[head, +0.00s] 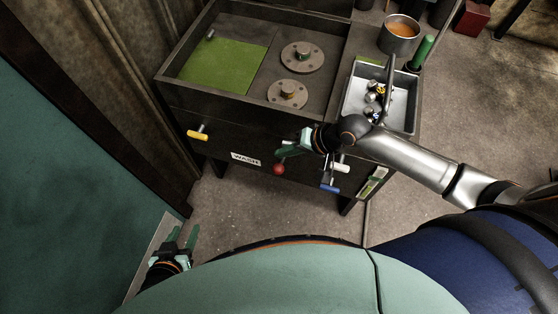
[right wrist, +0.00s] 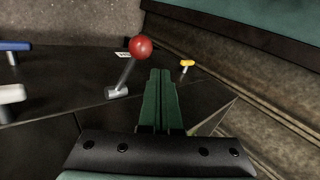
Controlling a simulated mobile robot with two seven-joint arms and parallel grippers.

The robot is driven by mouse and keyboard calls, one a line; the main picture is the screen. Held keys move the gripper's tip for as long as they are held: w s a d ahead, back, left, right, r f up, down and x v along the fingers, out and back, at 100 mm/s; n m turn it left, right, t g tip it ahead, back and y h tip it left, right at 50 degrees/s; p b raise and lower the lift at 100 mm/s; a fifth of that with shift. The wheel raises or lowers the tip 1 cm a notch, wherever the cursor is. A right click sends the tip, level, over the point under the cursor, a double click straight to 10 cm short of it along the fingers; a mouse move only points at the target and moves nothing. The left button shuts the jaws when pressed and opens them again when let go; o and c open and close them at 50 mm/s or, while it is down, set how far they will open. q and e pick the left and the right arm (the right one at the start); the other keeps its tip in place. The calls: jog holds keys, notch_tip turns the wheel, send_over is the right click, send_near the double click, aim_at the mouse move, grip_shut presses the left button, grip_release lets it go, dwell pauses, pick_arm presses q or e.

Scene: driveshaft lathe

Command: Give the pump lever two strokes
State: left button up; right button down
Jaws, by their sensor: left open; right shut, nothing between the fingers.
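The lever with a red ball knob (head: 279,169) sticks out from the front of the dark wash cabinet. In the right wrist view the red ball (right wrist: 140,47) tops a grey rod on a short pale base. My right gripper (head: 284,151) is shut and empty, close to the lever by the cabinet front. In the right wrist view its closed green fingers (right wrist: 160,74) point just right of the rod, with a visible gap in the picture; depth is hard to judge. My left gripper (head: 184,236) is open and empty at the lower left, far from the lever.
The cabinet front also has a yellow handle (head: 198,134), a white handle (head: 342,168), a blue handle (head: 330,188) and a WASH label (head: 246,159). A grey tray (head: 410,126) with small parts and a metal pot (head: 399,43) are at right. Floor before the cabinet is clear.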

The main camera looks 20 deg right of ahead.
jog(key=r+p, duration=0.1)
jog(key=w+r+p, duration=0.1)
jog(key=d+r+p, duration=0.1)
jog(key=r, duration=0.1)
jog(key=shift+w, duration=0.25)
dwell(0.7)
jog(key=shift+s+a+f+n+t, duration=0.6)
jog(key=shift+s+a+f+n, duration=0.2)
jog(key=shift+s+a+f, duration=0.25)
jog(key=s+d+f+n+t+h, duration=0.3)
jog(key=s+d+f+n+h, duration=0.1)
jog(key=s, duration=0.7)
jog(key=shift+d+n+t+h, duration=0.3)
jog(key=shift+d+n+t, duration=0.15)
jog(key=shift+d, duration=0.5)
jog(key=shift+f, duration=0.1)
